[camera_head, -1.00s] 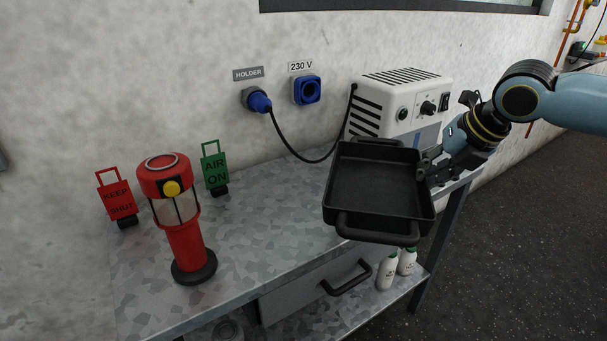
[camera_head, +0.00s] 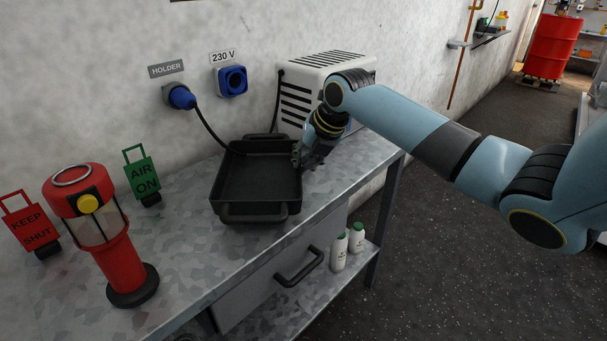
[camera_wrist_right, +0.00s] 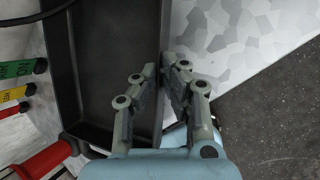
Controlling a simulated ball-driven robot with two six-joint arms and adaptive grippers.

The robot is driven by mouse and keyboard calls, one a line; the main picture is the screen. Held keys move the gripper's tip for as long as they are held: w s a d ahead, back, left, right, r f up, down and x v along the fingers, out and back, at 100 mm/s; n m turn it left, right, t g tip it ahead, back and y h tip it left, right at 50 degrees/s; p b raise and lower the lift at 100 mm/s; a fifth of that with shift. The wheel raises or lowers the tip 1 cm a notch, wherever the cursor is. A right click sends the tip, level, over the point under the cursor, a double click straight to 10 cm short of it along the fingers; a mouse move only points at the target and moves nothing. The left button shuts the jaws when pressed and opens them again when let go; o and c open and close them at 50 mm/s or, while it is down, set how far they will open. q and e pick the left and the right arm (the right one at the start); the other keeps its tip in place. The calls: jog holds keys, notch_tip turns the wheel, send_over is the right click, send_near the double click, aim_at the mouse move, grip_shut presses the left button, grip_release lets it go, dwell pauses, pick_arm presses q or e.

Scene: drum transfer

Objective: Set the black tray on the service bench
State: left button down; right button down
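The black tray (camera_head: 257,182) is a deep rectangular pan with a handle at each end. It is level and empty, over the middle of the grey service bench (camera_head: 190,245). It looks down on the bench top or very close to it; I cannot see its underside. My right gripper (camera_head: 301,157) is at the tray's right side wall. In the right wrist view, its two fingers (camera_wrist_right: 160,66) lie on either side of the wall of the tray (camera_wrist_right: 100,60), closed on it. My left gripper is out of view.
A red lantern (camera_head: 102,240) stands on the bench left of the tray, with a red tag (camera_head: 31,226) and a green tag (camera_head: 144,178) behind. A white power unit (camera_head: 300,88) stands behind the tray. A cable hangs from the blue plug (camera_head: 182,97) towards the tray.

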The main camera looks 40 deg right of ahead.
notch_tip(320, 180, down, 3)
jog(key=shift+f, duration=0.2)
jog(key=shift+f, duration=0.15)
jog(key=c, duration=1.5)
grip_release()
jog(key=shift+s, duration=0.1)
